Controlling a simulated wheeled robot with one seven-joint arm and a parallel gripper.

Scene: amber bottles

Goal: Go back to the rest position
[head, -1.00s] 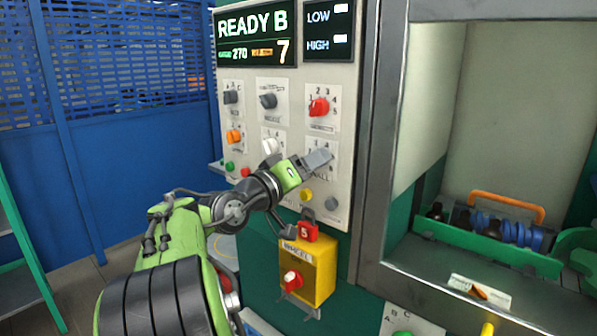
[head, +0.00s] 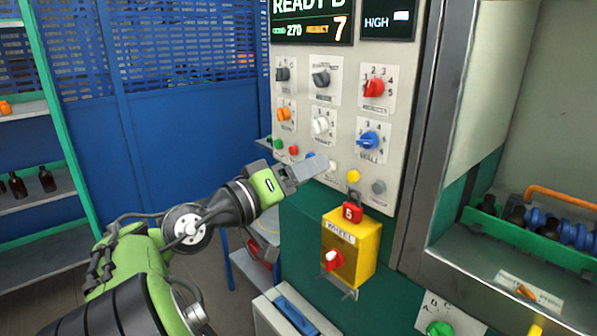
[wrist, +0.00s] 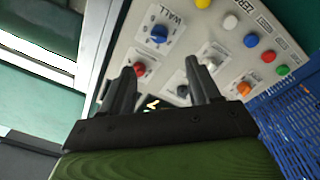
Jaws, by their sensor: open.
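My gripper (head: 305,171) is in front of the lower part of a pale control panel (head: 395,112). In the wrist view my gripper (wrist: 168,78) shows two dark fingers apart with nothing between them. The panel's knobs stand beyond the fingers: a blue knob (head: 367,140), a red knob (head: 374,88), a white knob (head: 320,125) and an orange knob (head: 283,114). The blue knob also shows in the wrist view (wrist: 159,33). I cannot tell how far the fingertips are from the panel face.
A yellow box (head: 365,250) with a red switch juts out below the panel. To the right is an open bay (head: 480,255) with a green rack. A blue mesh fence (head: 180,120) and a shelf (head: 30,190) with dark bottles stand left. Dark floor shows between them.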

